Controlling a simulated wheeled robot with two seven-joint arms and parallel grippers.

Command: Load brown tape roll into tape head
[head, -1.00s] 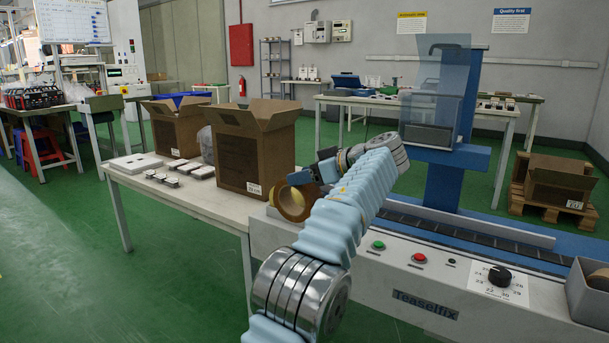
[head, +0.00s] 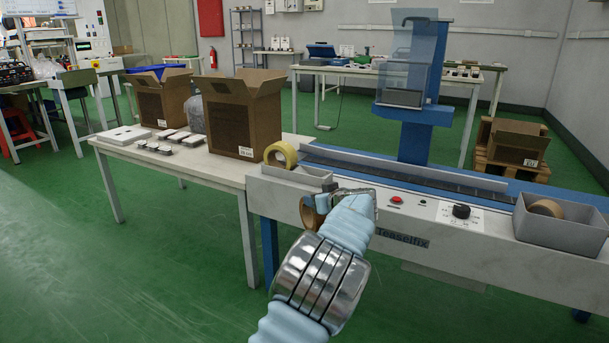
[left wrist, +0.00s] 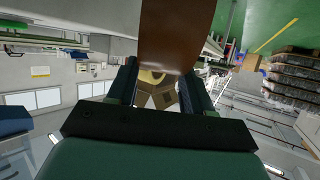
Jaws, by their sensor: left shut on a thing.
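My left gripper (head: 318,203) is shut on a brown tape roll (head: 308,215), held in front of the machine's left end. In the left wrist view the brown roll (left wrist: 177,35) stands between the two fingers (left wrist: 158,88) and fills the upper middle. The taping machine has a blue column (head: 428,135) carrying a head with a clear guard (head: 408,55). My arm and gripper hide part of the roll and of the machine's front panel. My right gripper is not in view.
A yellowish tape roll (head: 281,155) sits in a grey tray (head: 298,180) on the machine's left end. A grey bin (head: 565,232) at the right holds another roll (head: 546,208). An open carton (head: 231,120) and small boxes stand on the white table (head: 200,168).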

